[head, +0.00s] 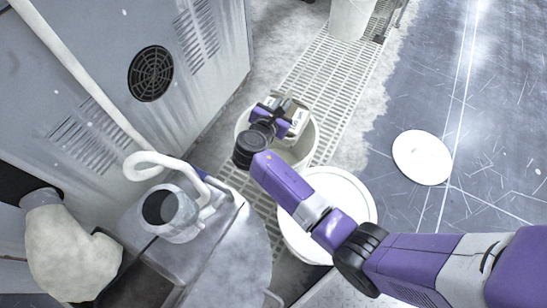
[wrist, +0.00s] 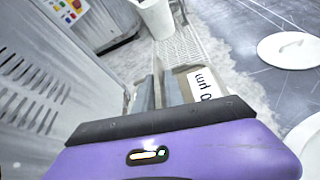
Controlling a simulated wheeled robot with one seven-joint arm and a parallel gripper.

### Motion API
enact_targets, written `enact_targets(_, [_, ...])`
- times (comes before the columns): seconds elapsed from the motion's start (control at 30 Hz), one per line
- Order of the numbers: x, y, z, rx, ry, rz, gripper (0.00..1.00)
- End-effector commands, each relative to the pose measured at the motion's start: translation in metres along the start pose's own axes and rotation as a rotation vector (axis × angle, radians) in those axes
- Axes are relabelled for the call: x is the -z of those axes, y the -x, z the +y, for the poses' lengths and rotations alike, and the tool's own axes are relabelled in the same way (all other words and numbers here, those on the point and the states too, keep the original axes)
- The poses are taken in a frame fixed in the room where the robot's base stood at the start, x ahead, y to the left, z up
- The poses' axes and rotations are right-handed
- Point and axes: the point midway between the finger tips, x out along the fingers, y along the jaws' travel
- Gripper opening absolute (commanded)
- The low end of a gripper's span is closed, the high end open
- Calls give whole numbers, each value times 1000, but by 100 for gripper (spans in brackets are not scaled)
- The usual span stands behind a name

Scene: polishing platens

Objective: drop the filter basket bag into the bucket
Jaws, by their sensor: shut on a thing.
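The filter basket bag (wrist: 182,88) is a pale beige piece with a white printed label. In the head view the bag (head: 299,119) shows at my gripper (head: 284,106), which is shut on it. My gripper also shows in the wrist view (wrist: 163,92). The open white bucket (head: 312,143) stands on the floor grating below, and from above the gripper and bag overlap its mouth. My wrist hides part of the bucket. I cannot tell how high the bag is above the rim or whether its lower end is inside.
A white lidded bucket (head: 362,200) stands close to the open bucket, under my arm. A white lid (head: 422,158) lies on the dark floor at right. A grey machine cabinet (head: 100,60) and a metal tank with a hose (head: 172,212) stand at left. Another white bucket (head: 350,18) is at the back.

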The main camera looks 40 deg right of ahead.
Motion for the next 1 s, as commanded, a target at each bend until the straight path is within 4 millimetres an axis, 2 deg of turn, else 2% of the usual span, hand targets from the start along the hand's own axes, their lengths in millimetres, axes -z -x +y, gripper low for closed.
enact_targets(0.27, [10,-6,-3,8,-2,-2,0])
enact_targets(0.7, [49,-21,-11,6,-3,-2,0])
enact_targets(1.0, [53,-23,-12,6,-2,-3,0])
